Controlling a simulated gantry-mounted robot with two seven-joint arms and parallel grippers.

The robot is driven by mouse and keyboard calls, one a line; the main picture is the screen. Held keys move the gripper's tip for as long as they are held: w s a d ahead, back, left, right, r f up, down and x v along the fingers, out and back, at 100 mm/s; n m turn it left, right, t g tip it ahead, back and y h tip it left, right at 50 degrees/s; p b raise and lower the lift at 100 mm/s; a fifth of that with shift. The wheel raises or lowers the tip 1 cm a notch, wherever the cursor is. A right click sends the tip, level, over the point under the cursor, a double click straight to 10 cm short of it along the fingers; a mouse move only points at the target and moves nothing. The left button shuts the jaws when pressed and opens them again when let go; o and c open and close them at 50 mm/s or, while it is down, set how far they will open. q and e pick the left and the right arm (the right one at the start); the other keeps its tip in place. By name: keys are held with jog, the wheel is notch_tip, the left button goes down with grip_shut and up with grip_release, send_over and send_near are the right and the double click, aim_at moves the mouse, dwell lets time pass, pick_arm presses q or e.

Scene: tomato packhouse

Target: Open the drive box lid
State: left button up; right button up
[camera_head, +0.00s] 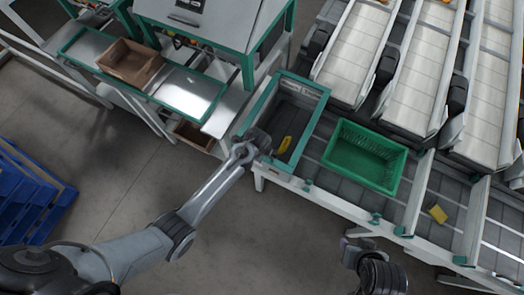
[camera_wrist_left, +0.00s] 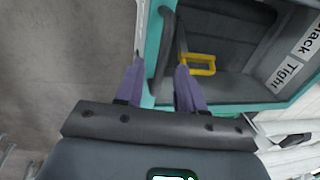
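The drive box (camera_head: 318,112), a dark box with a teal rim, stands at the middle of the head view. Its inside shows from above, with a yellow handle (camera_head: 285,145) in it. I cannot make out a separate lid. My left gripper (camera_head: 262,143) is at the box's left wall. In the left wrist view, its two purple fingers (camera_wrist_left: 160,88) are apart, on either side of the teal rim (camera_wrist_left: 152,50) and a dark curved strip (camera_wrist_left: 165,45). The yellow handle (camera_wrist_left: 198,62) is just beyond the right finger. My right gripper (camera_head: 352,252) is low at right; its fingers are unclear.
A green crate (camera_head: 402,165) stands right of the box on the conveyor. A brown box (camera_head: 130,62) sits on a bench at upper left. Blue pallets (camera_head: 35,200) stand at left. The floor between is clear.

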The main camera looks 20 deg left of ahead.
pick_arm(q)
grip_shut()
jog(key=shift+r, duration=0.15)
